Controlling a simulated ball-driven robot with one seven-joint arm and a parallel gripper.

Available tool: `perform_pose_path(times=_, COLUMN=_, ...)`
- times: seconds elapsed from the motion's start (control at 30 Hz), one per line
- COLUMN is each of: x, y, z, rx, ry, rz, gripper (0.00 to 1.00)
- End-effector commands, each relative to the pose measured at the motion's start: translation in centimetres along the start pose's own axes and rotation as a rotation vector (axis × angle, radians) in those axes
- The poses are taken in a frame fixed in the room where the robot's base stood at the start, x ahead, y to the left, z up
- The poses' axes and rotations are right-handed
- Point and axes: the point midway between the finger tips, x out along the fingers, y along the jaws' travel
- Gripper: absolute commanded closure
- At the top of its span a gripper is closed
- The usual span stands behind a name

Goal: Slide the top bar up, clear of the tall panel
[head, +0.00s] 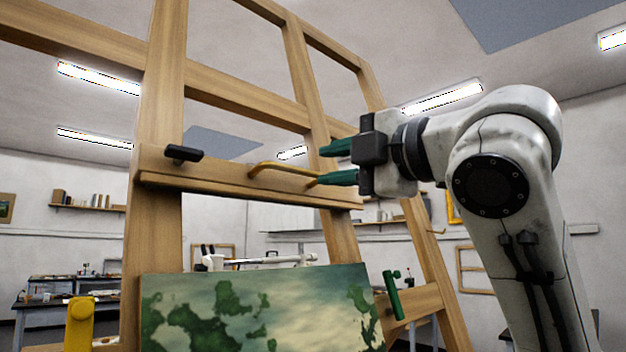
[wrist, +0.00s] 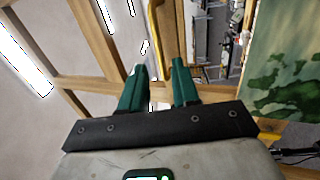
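The top bar (head: 225,188) is a wooden crosspiece on the easel, with a black knob (head: 183,153) at its left and a yellow handle (head: 280,168) on its front. The tall panel (head: 255,305), a green and cream painting, stands below the bar with a gap between them. My gripper (head: 335,163) is open at the handle's right end; its lower finger overlaps that end in the head view. In the wrist view, the handle (wrist: 155,35) runs toward the space between my open green fingertips (wrist: 158,68). I cannot tell whether they touch. The panel (wrist: 285,55) is at the right there.
The easel's left upright (head: 155,240) and slanted right upright (head: 430,250) frame the panel. A green clamp or knob (head: 393,295) is beside the panel's right edge. A yellow piece (head: 79,325) is at lower left. Work tables and shelves are far behind.

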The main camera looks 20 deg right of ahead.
Motion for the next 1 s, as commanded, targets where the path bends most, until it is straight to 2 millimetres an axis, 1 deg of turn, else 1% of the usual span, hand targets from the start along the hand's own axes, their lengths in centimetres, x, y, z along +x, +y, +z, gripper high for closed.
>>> perform_pose_path(times=0.03, x=-0.7, y=-0.1, z=0.0, rx=-0.001, ry=0.001, rz=0.001, gripper=0.70)
perform_pose_path(times=0.1, x=-1.4, y=-0.1, z=0.0, rx=-0.001, ry=0.000, rz=0.002, gripper=0.70)
perform_pose_path(times=0.23, x=-2.1, y=-0.1, z=0.0, rx=0.000, ry=0.000, rz=-0.001, gripper=0.70)
perform_pose_path(times=1.0, x=-2.2, y=0.0, z=0.0, rx=0.000, ry=0.000, rz=0.000, gripper=0.70)
